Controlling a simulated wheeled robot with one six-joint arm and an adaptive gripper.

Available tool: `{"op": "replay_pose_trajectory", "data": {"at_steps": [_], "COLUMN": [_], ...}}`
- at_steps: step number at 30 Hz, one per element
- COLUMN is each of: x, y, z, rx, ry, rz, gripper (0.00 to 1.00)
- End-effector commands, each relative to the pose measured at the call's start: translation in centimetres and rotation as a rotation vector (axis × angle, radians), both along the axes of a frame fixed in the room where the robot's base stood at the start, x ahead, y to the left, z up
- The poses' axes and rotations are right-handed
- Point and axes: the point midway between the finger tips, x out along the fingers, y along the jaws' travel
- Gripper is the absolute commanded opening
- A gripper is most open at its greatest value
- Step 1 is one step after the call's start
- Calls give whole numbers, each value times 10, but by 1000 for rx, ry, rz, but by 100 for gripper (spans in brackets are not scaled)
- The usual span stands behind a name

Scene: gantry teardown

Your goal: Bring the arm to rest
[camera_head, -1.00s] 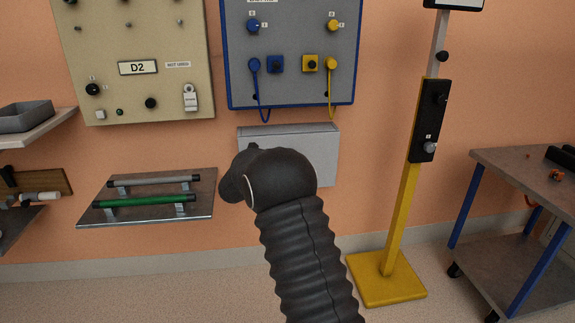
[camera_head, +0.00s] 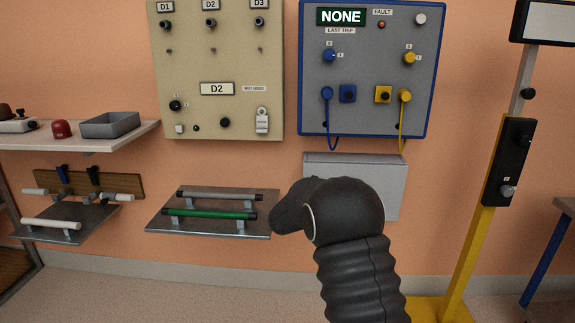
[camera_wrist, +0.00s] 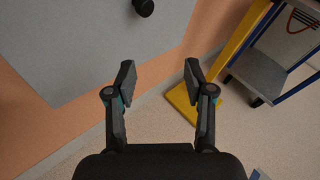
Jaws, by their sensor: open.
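My gripper (camera_wrist: 160,85) shows in the wrist view with its two fingers apart and nothing between them. Beyond it are the speckled floor, the orange wall and a grey panel surface. In the head view my dark, ribbed arm rises from the bottom, right of centre, and bends to the left at its rounded top. Its end is near the right edge of a wall shelf (camera_head: 160,222). The gripper's fingers are hidden in the head view.
A green bar (camera_head: 208,215) and a grey bar lie on the shelf. A grey box (camera_head: 385,185) is behind my arm. A blue-framed panel (camera_head: 370,115) and a beige panel (camera_head: 215,125) hang above. A yellow post (camera_head: 470,255) stands right; a cart (camera_wrist: 285,55) shows in the wrist view.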

Motion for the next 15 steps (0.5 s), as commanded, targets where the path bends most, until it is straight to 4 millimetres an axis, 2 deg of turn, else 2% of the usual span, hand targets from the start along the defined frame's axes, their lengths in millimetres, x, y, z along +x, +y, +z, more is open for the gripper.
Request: {"op": "replay_pose_trajectory", "data": {"at_steps": [3,6,10,15], "x": [-29,-62,-112,-184], "y": [-4,-6,-6,1], "z": [-44,-67,-77,-70], "rx": [198,361,567,827], "ry": [-60,-120,-232,-411], "rz": [-123,-252,-449,-742], "gripper": [53,53,53,53]}}
